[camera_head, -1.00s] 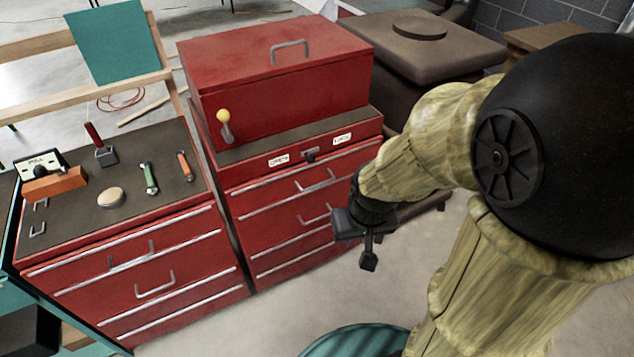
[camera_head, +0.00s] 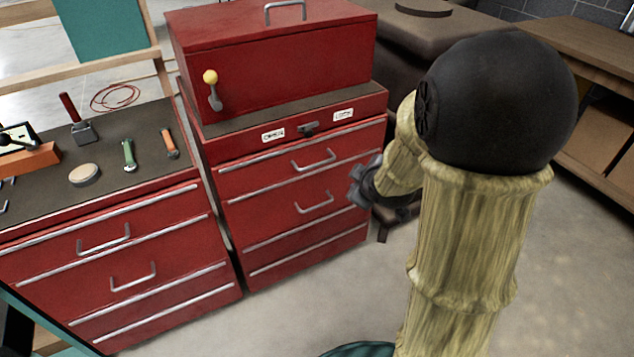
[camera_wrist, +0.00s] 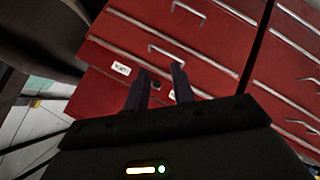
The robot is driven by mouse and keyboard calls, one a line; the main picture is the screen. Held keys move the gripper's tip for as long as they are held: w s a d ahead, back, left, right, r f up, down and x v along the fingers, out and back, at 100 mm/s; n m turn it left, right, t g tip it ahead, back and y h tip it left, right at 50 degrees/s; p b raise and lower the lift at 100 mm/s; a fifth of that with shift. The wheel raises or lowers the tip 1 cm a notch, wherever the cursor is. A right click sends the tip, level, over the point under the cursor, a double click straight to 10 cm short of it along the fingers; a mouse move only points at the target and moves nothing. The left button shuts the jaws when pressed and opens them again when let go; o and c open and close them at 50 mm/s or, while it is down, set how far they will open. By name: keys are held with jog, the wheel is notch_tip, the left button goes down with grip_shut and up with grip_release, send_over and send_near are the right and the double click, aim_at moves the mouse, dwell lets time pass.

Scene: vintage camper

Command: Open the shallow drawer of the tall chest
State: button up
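The tall red chest (camera_head: 290,236) stands right of a lower red chest, with its drawers shut. Its narrow top band (camera_head: 232,151) carries two white labels and a small dark latch (camera_head: 308,127). Below it is a shallow drawer with a grey bar handle (camera_head: 314,160), then another drawer with a similar handle (camera_head: 314,203). My gripper (camera_head: 360,187) is at the chest's right front edge, partly hidden by my arm. In the wrist view my gripper's two fingers (camera_wrist: 161,84) are apart and empty, pointing toward the chest front (camera_wrist: 130,40). A handle (camera_wrist: 173,52) shows beyond the fingertips.
A red lidded box (camera_head: 275,65) sits on the tall chest. The lower chest's top (camera_head: 110,190) holds several tools. A brown seat (camera_head: 425,40) is behind, and a wooden shelf unit (camera_head: 590,70) is at the right. The floor (camera_head: 560,270) in front is clear.

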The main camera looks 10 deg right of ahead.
aim_at(318, 165)
jog(key=w+f+n+t+y+b, duration=0.5)
jog(key=w+f+n+b, duration=0.2)
jog(key=f+n+b, duration=0.4)
jog(key=n+b, duration=0.1)
jog(key=b, duration=0.2)
jog(key=shift+w+a+f, duration=0.15)
jog(key=shift+w+a, duration=0.15)
jog(key=shift+w, duration=0.05)
jog(key=b+x, duration=0.1)
jog(key=x, duration=1.6)
jog(key=shift+w+a+b, duration=0.1)
jog(key=shift+w+b, duration=0.15)
jog(key=shift+b, duration=0.15)
grip_shut()
